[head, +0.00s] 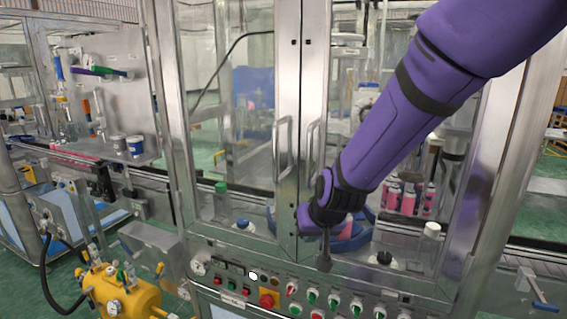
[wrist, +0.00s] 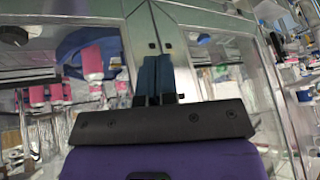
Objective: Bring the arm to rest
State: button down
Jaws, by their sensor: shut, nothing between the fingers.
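My arm, in a purple sleeve, reaches down from the upper right of the head view across the glass doors of the machine. My gripper (head: 325,262) points down in front of the door frame, just above the control panel. In the wrist view the two dark fingers of my gripper (wrist: 153,75) lie together, with nothing between them. The glass doors (head: 235,110) of the machine stand behind the gripper and look closed. Whether the gripper touches the door frame cannot be told.
The control panel (head: 240,286) with several buttons and switches runs below the doors. Two door handles (head: 282,150) stick out near my forearm. Pink cans (head: 408,200) stand behind the glass. A yellow tank (head: 118,294) is at the lower left.

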jog(key=s+d+r, duration=0.5)
jog(key=d+r, duration=0.4)
jog(key=s+d+r+m+h, duration=0.1)
jog(key=s+d+r, duration=0.3)
jog(key=s+d, duration=0.3)
jog(key=s+d+r+m+h, duration=0.1)
jog(key=s+d+r, duration=0.4)
jog(key=s, duration=0.8)
jog(key=d, duration=0.3)
jog(key=shift+s+d+g+h, duration=0.15)
jog(key=shift+s+g+h, duration=0.15)
jog(key=shift+h, duration=0.1)
dwell(1.6)
